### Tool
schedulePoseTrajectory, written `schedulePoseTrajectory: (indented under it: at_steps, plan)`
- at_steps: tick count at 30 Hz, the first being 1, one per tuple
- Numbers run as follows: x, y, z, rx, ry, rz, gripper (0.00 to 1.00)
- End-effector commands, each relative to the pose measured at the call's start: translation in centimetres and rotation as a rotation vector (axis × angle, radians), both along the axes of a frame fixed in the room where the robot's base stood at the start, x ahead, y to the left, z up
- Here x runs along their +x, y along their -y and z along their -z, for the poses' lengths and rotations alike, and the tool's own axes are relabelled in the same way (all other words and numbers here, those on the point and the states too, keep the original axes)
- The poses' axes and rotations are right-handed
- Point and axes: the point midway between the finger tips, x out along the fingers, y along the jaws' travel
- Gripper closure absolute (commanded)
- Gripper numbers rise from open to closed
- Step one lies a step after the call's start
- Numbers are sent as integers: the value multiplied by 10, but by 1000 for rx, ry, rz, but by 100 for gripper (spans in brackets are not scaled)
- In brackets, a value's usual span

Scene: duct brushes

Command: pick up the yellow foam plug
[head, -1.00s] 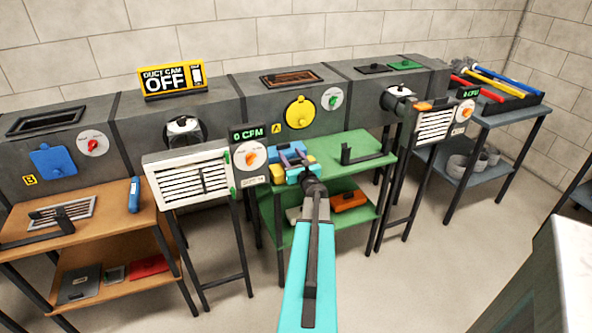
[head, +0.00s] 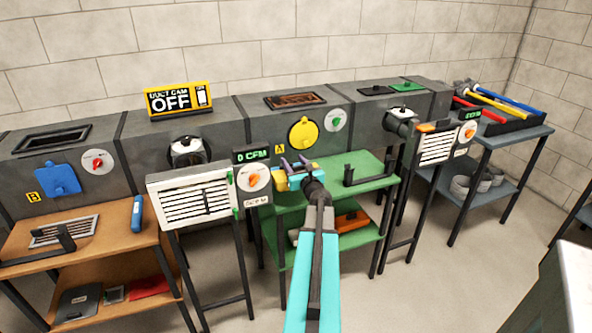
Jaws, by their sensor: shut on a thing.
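The yellow foam plug (head: 280,182) shows as a small yellow piece at the end of my arm, in the head view. The gripper is over the left end of the green bench (head: 350,178), in front of the grey duct. The gripper body and wrist hide much of the plug. I cannot tell how far it is above the bench top.
A white louvred panel (head: 195,200) and a round dial (head: 254,180) stand just left of the gripper. A black bracket (head: 370,172) is on the green bench to the right. A yellow round cover (head: 303,133) is on the duct behind.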

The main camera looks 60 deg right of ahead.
Motion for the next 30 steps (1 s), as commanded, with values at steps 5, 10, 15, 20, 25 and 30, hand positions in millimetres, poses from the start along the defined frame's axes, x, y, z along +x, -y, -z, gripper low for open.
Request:
schedulePoseTrajectory:
  at_steps: [5, 10, 15, 20, 25, 30]
  plan:
    - [0, 0, -23, -1, 0, 0, 83]
    - [0, 0, -32, 0, 0, 1, 83]
    - [0, 0, -34, 0, 0, 1, 83]
    - [0, 0, -34, 0, 0, 1, 83]
    - [0, 0, -34, 0, 0, 0, 83]
    - [0, 0, -34, 0, 0, 0, 83]
